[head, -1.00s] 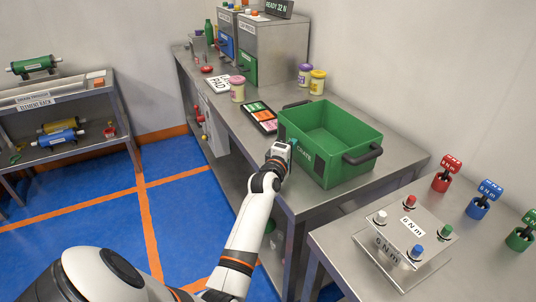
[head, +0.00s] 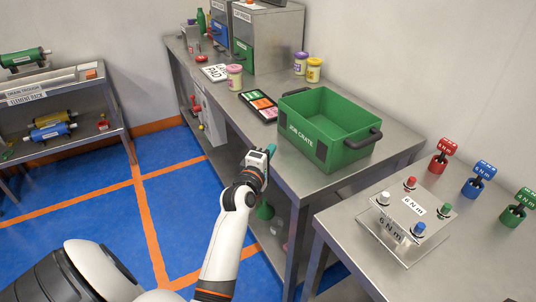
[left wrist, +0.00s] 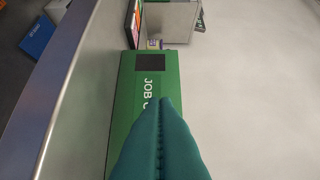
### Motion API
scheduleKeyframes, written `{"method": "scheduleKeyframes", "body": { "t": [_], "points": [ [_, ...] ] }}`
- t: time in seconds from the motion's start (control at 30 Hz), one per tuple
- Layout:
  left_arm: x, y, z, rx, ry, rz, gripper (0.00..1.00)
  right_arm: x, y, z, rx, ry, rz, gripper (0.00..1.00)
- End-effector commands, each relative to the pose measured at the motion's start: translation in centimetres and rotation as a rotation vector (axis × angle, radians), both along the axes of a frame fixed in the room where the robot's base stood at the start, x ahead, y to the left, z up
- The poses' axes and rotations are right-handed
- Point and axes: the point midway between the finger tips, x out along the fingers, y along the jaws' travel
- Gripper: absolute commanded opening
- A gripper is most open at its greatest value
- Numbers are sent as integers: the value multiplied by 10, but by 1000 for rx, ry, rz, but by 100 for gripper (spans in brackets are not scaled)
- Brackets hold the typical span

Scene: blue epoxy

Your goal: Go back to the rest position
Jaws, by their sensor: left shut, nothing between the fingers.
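My left gripper (head: 268,153) is at the front edge of the long metal bench, just left of the green job crate (head: 328,163). Its teal fingers are pressed together with nothing between them, as the left wrist view shows (left wrist: 160,145). In that view the crate's labelled wall (left wrist: 150,75) lies beyond the fingertips. The crate looks empty and stands on the bench (head: 225,105). In the head view a small gap shows between the gripper and the crate. My right gripper is not in view.
A second table (head: 345,235) at the right holds a clear block with coloured knobs (head: 405,222) and several coloured torque tools (head: 481,180). Jars, a tray of coloured cards (head: 260,106) and cabinets stand along the bench. A rack (head: 55,120) is at the left. The blue floor between is open.

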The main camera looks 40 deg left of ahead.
Motion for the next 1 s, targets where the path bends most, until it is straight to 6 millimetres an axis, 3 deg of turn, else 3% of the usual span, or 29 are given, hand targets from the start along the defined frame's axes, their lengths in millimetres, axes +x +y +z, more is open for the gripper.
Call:
{"method": "scheduleKeyframes", "body": {
  "t": [0.33, 0.47, 0.57, 0.7, 0.8, 1.0],
  "points": [
    [-11, -4, 0, 8, 6, -5, 0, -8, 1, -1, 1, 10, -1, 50],
    [-20, -27, -17, 131, 126, -79, 0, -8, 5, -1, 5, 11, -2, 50],
    [-45, -67, -48, 353, 329, -223, 0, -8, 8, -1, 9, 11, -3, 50],
    [-109, -125, -97, 722, 641, -501, 0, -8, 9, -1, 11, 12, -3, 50],
    [-152, -149, -118, 907, 783, -667, 0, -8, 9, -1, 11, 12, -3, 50],
    [-218, -175, -139, 1134, 952, -919, 0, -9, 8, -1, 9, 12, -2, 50]
  ]
}}
